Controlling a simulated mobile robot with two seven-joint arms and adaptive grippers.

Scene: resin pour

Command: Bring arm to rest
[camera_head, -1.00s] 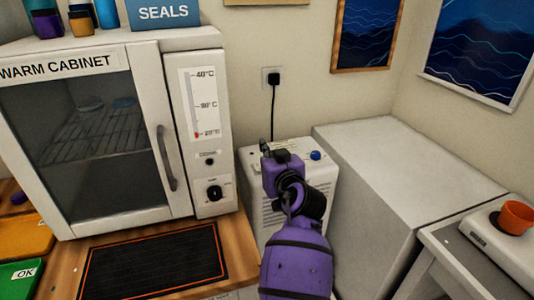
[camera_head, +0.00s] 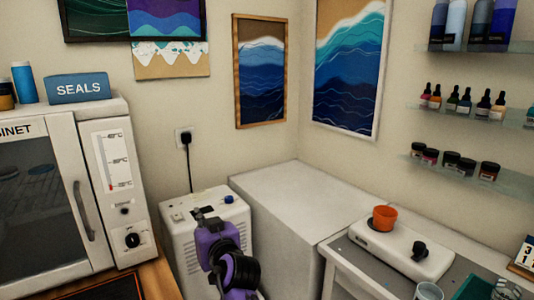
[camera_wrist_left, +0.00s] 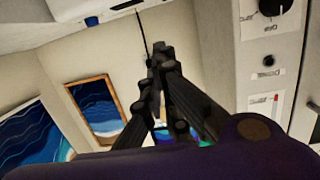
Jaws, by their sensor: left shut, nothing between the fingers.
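My left gripper (camera_wrist_left: 160,50) shows in the left wrist view with its dark fingers together and nothing between them. In the head view my purple left arm (camera_head: 216,243) rises from the bottom, in front of a white floor unit (camera_head: 179,251) with a blue knob. The gripper end appears small and foreshortened against that unit's top. I cannot tell the gap between them. My right gripper is in neither view.
The warm cabinet (camera_head: 119,230) stands at left, with a blue SEALS box (camera_head: 79,88) on top. A large white block (camera_head: 290,205) is right of the floor unit. An orange cup (camera_head: 384,218) sits on a white device (camera_head: 400,249) at right. Glass shelves (camera_head: 475,110) hold bottles.

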